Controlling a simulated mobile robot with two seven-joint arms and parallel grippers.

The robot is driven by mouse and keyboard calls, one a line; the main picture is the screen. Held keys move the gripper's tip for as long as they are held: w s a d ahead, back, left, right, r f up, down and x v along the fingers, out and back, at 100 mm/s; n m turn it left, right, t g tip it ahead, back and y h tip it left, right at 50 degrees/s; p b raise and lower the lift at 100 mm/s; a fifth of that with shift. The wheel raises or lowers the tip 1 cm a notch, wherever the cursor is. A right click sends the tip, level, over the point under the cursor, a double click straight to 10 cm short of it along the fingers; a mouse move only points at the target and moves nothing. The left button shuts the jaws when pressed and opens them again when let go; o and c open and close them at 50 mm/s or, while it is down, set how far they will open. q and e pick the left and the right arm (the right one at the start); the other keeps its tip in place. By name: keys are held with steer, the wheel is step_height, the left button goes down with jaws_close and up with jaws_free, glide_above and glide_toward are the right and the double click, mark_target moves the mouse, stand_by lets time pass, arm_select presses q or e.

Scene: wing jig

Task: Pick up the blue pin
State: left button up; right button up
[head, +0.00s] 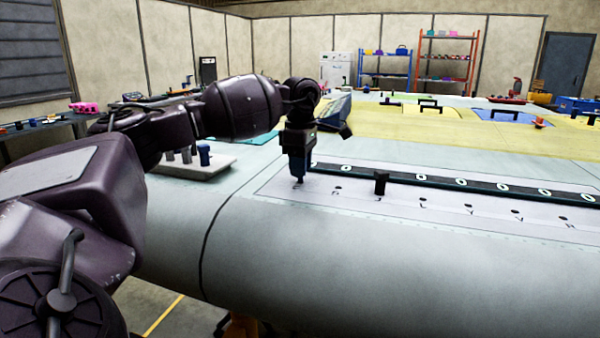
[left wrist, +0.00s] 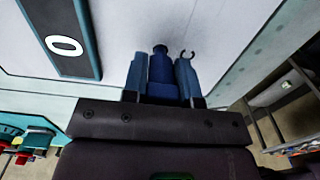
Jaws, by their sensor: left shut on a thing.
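My left gripper (head: 298,168) hangs pointing down over the left end of the white marked panel (head: 430,205). In the left wrist view its two lighter blue fingers (left wrist: 160,75) are shut on a dark blue pin (left wrist: 160,66), which lies between them. In the head view the fingers mostly hide this pin, and a dark tip shows just below them, close to the panel. I cannot tell whether the tip touches it. Another blue pin-like piece (head: 204,154) stands in a pale block to the left. My right gripper is not in view.
A dark upright peg (head: 381,183) stands on the panel among several marked holes. A long black strip with white ovals (head: 470,184) runs behind it. The pale block (head: 208,168) also holds grey pins. The rounded wing edge in front is clear.

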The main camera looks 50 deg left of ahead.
arm_select(q)
step_height(320, 180, up, 18)
steer(key=p, duration=0.3)
stand_by(0.5)
